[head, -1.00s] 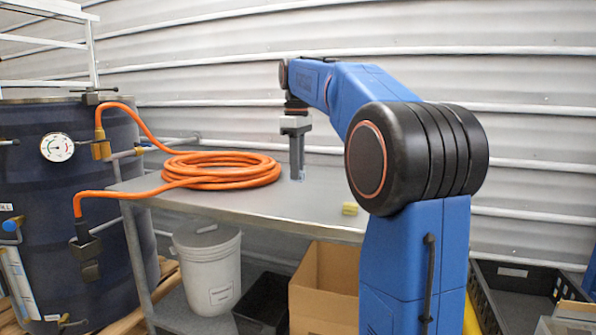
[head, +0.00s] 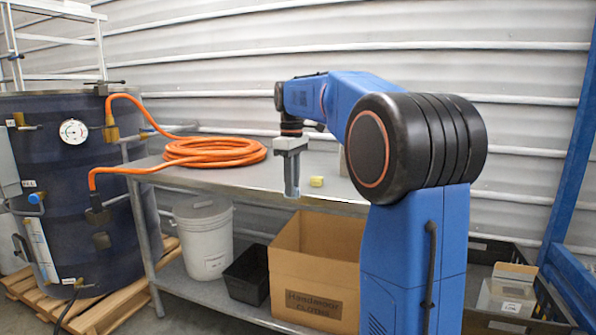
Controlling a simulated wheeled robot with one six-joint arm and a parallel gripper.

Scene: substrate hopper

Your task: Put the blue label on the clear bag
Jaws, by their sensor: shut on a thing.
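My gripper (head: 291,193) points down near the front edge of the steel table (head: 340,188), seen from the side. Its fingers look shut, with a small pale bluish patch at the tips that appears to be the blue label; it is too small to make out clearly. A see-through item with a white sticker (head: 512,307) lies in the black crate at the lower right, far from my gripper. I cannot tell whether it is the clear bag.
A small yellow block (head: 317,181) sits on the table just right of my gripper. A coiled orange hose (head: 215,152) lies on the table's left and runs to the dark drum (head: 75,180). A white bucket (head: 203,240), black bin (head: 247,273) and cardboard box (head: 315,265) stand below.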

